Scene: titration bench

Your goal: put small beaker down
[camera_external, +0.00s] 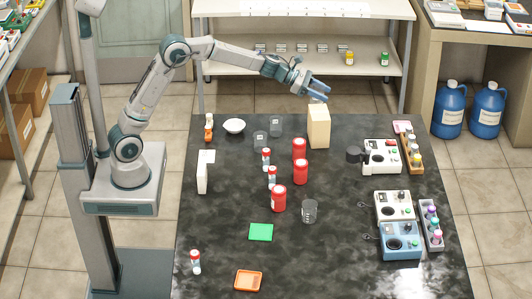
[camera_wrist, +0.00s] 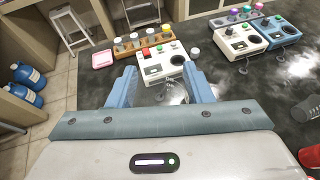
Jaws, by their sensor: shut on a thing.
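My gripper (camera_external: 320,90) is at the back of the black bench, raised above and near a tall cream block. In the wrist view, my gripper's two blue fingers (camera_wrist: 160,92) are apart, with faint clear glass between them, which I take to be the small beaker (camera_wrist: 168,95). Its outline is hard to make out against the bench. In the external view the held beaker is mostly hidden by the fingers. Other clear beakers stand on the bench: two at the back (camera_external: 260,139) and one near the middle (camera_external: 309,211).
The cream block (camera_external: 319,127) stands just below my gripper. Red jars (camera_external: 279,198) and small red-and-white bottles (camera_external: 266,158) fill the middle. Instruments (camera_external: 381,156) and vial racks (camera_external: 431,225) line the right side. A white bowl (camera_external: 234,126) is back left. The front right bench is clear.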

